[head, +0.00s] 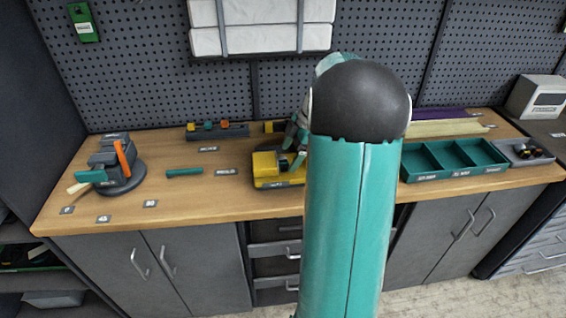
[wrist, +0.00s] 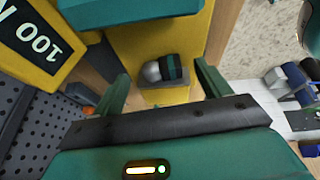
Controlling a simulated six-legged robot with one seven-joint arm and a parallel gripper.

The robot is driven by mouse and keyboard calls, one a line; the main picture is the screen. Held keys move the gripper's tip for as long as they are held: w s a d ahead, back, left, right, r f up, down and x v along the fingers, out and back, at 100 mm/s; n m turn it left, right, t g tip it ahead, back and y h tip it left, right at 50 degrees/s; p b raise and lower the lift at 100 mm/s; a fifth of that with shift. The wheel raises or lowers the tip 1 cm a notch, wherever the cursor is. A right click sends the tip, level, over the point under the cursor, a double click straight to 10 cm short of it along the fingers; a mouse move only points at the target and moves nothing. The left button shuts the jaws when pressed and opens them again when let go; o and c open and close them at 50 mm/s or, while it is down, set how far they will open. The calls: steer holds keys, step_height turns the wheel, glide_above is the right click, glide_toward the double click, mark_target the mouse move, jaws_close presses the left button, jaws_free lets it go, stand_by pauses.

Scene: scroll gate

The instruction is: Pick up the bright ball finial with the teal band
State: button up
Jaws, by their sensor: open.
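The ball finial (wrist: 152,72) has a bright silver end, dark sections and a teal band. In the wrist view it rests on a small block in a recess of the yellow machine (wrist: 136,40), which also shows in the head view (head: 266,164). My gripper (wrist: 161,70) is open, with one green finger on the left and one on the right of the finial. I see no contact between fingers and finial. In the head view my gripper (head: 293,148) is at the yellow machine, partly behind my arm; the finial cannot be made out there.
A green part (wrist: 130,10) of the machine overhangs the finial. Right of my arm are a teal compartment tray (head: 454,176) and a grey tray (head: 541,158) with small balls. At left are a grey vise-like device (head: 112,165) and a green bar (head: 184,172).

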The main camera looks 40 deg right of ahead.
steer(key=shift+w+a+f, duration=0.15)
steer(key=shift+a+f, duration=0.05)
steer(key=shift+f, duration=0.5)
steer(key=c, duration=1.3)
steer(key=shift+r, duration=0.1)
